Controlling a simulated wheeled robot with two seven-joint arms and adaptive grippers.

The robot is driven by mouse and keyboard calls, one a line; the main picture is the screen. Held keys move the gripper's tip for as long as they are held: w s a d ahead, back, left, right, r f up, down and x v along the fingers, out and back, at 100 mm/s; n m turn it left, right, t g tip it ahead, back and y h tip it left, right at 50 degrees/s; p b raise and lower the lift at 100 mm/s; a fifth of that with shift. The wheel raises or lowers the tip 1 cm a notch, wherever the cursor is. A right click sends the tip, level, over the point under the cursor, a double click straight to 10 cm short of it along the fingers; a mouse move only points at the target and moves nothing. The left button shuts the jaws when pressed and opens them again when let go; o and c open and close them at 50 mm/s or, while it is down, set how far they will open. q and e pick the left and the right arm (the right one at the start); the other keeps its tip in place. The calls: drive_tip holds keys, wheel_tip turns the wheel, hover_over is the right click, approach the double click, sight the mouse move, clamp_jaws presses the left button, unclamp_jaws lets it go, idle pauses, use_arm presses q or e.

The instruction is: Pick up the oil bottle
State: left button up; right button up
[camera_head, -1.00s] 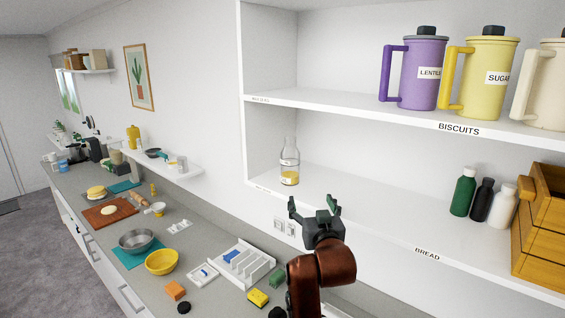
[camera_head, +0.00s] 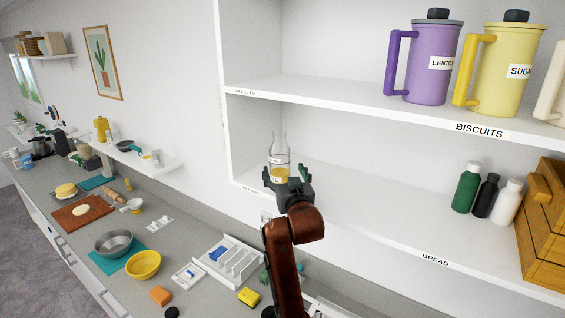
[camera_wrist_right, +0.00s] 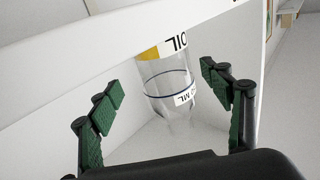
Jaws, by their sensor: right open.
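The oil bottle (camera_head: 279,150) is clear glass with yellow oil at the bottom. It stands upright at the left end of the lower shelf. My right gripper (camera_head: 288,178) is in front of it and hides part of its lower body. In the right wrist view the bottle (camera_wrist_right: 168,85) shows upside down, with part of an "OIL" label, between the two green-padded fingers of the right gripper (camera_wrist_right: 168,100). The fingers are apart, with gaps on both sides of the bottle. My left gripper is not in view.
Green, black and white bottles (camera_head: 487,196) and a wooden drawer box (camera_head: 545,225) stand farther right on the lower shelf (camera_head: 390,215). The upper shelf (camera_head: 350,99) with jugs (camera_head: 427,65) is above. The shelf unit's left side wall is close to the bottle. A cluttered counter lies below.

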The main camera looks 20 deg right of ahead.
drive_tip(key=w, duration=0.1)
drive_tip(key=w+f, duration=0.1)
drive_tip(key=w, duration=0.2)
drive_tip(key=shift+w+d+f, duration=0.25)
drive_tip(key=shift+w+f, duration=0.35)
drive_tip(key=shift+w, duration=0.35)
drive_tip(key=shift+s+r, duration=0.35)
drive_tip(key=shift+s, duration=0.4)
drive_tip(key=shift+c, duration=1.1)
drive_tip(key=shift+w+f, duration=0.2)
drive_tip(key=shift+w, duration=0.1)
drive_tip(key=c, duration=0.6)
drive_tip(key=shift+s+r, duration=0.1)
drive_tip(key=shift+s, duration=0.15)
drive_tip(key=c, duration=0.3)
drive_tip(key=shift+c, duration=1)
drive_tip(key=shift+r, duration=0.1)
drive_tip(key=c, duration=0.3)
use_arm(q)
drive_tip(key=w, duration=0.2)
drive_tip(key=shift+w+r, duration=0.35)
